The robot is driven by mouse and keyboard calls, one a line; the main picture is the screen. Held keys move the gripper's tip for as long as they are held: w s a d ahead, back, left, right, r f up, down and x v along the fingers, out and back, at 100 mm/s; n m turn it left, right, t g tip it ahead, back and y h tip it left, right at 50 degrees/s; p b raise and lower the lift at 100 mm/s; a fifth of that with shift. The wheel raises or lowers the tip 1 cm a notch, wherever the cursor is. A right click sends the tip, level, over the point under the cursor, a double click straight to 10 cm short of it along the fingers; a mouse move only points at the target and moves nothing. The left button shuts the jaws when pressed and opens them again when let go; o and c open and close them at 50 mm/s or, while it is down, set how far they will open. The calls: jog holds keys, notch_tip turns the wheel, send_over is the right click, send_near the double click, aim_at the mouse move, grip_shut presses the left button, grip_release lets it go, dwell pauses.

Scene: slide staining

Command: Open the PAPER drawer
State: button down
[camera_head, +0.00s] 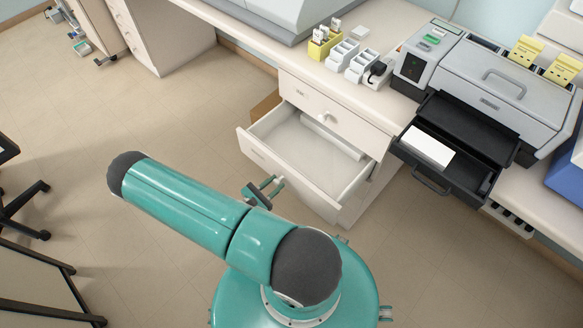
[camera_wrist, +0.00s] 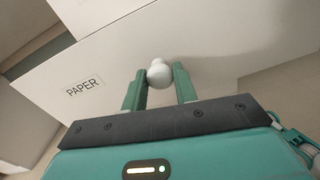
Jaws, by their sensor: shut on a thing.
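The PAPER drawer (camera_head: 258,153) is pulled out from the white cabinet in the head view, with its inside showing. In the wrist view, its white front (camera_wrist: 100,60) bears a PAPER label (camera_wrist: 82,87) and a round white knob (camera_wrist: 159,75). My gripper (camera_wrist: 160,80) is shut on this knob, one green finger on each side. In the head view, my gripper (camera_head: 263,187) is at the front of the drawer, and the knob is hidden there. A pale strip-like thing (camera_head: 333,137) lies toward the back inside the drawer.
A closed drawer with a knob (camera_head: 324,117) is above. A black tray (camera_head: 457,180) sticks out from a grey machine (camera_head: 490,85) at the right. Small racks (camera_head: 342,54) stand on the counter. A chair (camera_head: 25,205) is at the left; open floor (camera_head: 190,120) lies between.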

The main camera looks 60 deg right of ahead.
jog(key=v, duration=0.8)
jog(key=shift+s, duration=0.35)
jog(key=shift+a, duration=0.1)
jog(key=c, duration=1.1)
grip_release()
jog(key=v, duration=1.3)
jog(key=shift+w+a, duration=0.1)
jog(key=shift+a, duration=0.3)
